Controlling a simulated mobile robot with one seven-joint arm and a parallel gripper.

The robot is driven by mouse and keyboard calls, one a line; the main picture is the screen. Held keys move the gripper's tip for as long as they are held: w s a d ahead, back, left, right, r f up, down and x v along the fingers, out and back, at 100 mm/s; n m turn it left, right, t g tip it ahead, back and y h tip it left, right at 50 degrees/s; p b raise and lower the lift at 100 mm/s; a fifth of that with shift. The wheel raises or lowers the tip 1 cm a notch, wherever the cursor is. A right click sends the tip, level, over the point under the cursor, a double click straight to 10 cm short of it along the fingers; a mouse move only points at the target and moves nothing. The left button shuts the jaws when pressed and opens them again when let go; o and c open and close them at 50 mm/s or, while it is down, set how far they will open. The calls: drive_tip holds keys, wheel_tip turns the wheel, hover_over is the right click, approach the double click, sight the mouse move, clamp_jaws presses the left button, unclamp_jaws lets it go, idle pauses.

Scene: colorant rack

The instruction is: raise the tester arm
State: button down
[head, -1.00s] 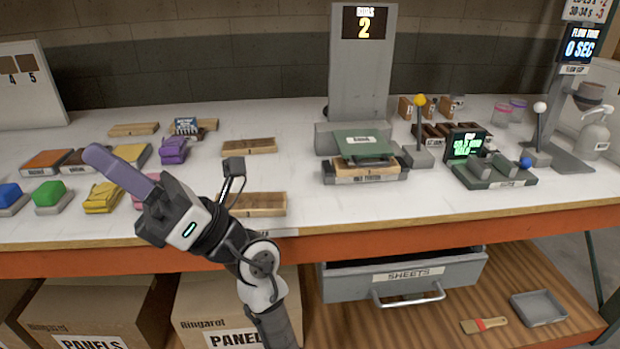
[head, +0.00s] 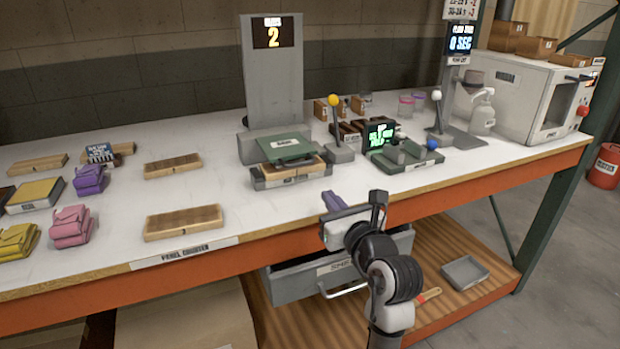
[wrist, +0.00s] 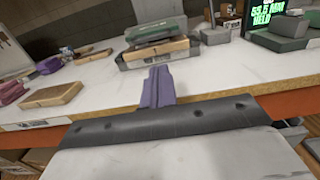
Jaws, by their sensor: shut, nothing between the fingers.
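The tester (head: 412,160) is a low dark grey-green device on the right half of the bench, with a green-lit screen (head: 380,136) behind it. A grey arm (head: 410,148) ending in a blue ball (head: 432,144) lies low over its base. In the wrist view the tester (wrist: 275,43) is at the top right, partly cut off. My gripper (head: 333,202), with purple fingers, is shut and empty at the bench's front edge, left of and nearer than the tester. In the wrist view its fingers (wrist: 158,86) point toward the green-topped press. Nothing touches the tester arm.
The green-topped press (head: 285,148) with a wood panel stands left of the tester; a yellow-ball lever (head: 335,115) rises between them. A white-ball lever (head: 437,110) stands behind the tester. Wood panels (head: 183,221) lie left. An open drawer (head: 330,265) hangs below the bench.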

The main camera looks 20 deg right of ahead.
drive_tip(key=shift+d, duration=0.15)
drive_tip(key=w+p, duration=0.1)
drive_tip(key=w, duration=0.9)
drive_tip(key=shift+a+r+p, duration=0.1)
drive_tip(key=shift+a+p, duration=0.1)
drive_tip(key=shift+p, duration=0.15)
drive_tip(key=shift+r, duration=0.15)
